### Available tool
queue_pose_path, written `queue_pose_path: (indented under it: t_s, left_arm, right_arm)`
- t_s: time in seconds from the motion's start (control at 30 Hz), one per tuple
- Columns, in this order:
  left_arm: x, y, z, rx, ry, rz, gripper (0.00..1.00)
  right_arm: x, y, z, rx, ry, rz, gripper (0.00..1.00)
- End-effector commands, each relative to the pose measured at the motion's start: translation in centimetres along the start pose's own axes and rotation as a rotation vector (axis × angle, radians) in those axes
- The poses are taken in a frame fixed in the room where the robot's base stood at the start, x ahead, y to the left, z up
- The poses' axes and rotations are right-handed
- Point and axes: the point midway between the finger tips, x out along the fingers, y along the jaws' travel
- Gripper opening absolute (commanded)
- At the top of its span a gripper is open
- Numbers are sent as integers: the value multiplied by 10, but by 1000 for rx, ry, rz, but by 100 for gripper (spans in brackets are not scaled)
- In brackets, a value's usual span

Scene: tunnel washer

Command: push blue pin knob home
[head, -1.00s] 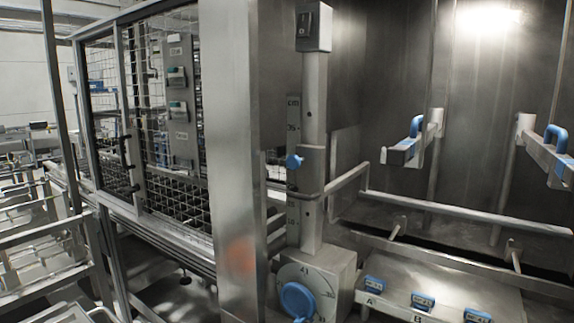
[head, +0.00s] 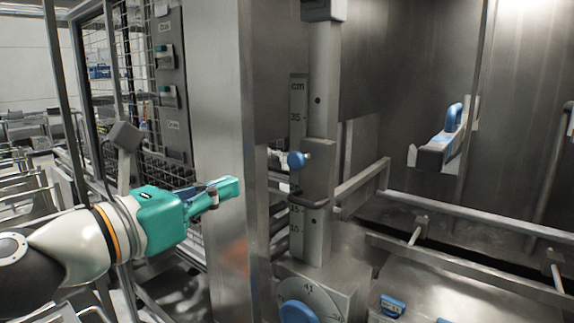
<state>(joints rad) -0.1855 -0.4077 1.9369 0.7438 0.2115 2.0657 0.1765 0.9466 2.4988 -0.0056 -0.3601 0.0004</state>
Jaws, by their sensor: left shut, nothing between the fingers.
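The blue pin knob (head: 296,160) sticks out to the left from the sliding collar (head: 318,168) on the upright metal post. A short bright stem shows between the knob and the collar. A scale plate (head: 298,115) marked in cm runs behind the knob. My left gripper (head: 229,187), teal, comes in from the left with its fingers shut and empty. It points right, in front of the broad steel pillar, left of the knob and a little lower, apart from it. My right gripper is not in view.
A blue dial (head: 298,313) sits at the post's foot. A rail (head: 360,186) reaches right from the collar. A broad steel pillar (head: 222,100) stands left of the post. A blue-handled bracket (head: 447,135) is at the right.

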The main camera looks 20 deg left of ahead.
Motion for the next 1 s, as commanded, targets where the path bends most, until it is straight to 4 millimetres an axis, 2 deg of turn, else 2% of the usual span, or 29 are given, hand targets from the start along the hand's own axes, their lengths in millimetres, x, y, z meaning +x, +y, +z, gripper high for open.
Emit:
queue_pose_path:
  t_s: [0.17,0.6,0.8,1.0]
  left_arm:
    - [27,-1,-3,0,4,-3,0]
    - [112,-1,-3,3,5,-2,0]
    - [132,-2,-2,3,4,-3,0]
    - [136,-2,-2,4,2,-2,0]
  right_arm:
    - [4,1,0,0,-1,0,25]
    - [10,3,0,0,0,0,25]
    - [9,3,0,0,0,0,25]
    - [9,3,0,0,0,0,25]
